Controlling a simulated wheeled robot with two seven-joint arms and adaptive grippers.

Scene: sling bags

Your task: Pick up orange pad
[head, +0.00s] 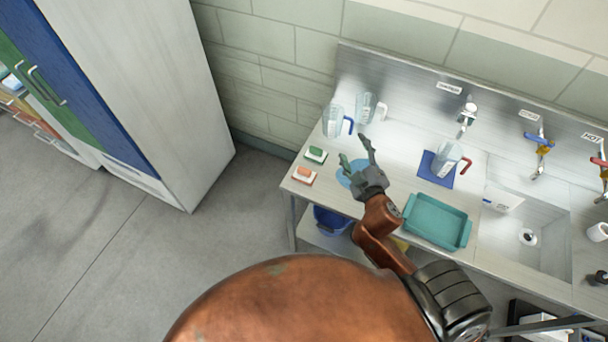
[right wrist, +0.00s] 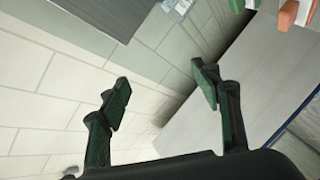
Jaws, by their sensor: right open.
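The orange pad (head: 304,172) lies on a small white base near the left front corner of the steel counter. In the right wrist view the orange pad (right wrist: 289,14) shows at the top right, cut by the frame edge. My right gripper (head: 356,149) is over the counter, to the right of the pad and apart from it. It is open and empty, and its spread fingers also show in the right wrist view (right wrist: 160,78). My left gripper is not in view.
A green pad (head: 316,153) lies just behind the orange one. Clear jugs (head: 333,122) stand at the back left. A blue round mat (head: 352,178) is partly under my gripper. A teal tray (head: 437,241) and the sink (head: 545,222) are to the right.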

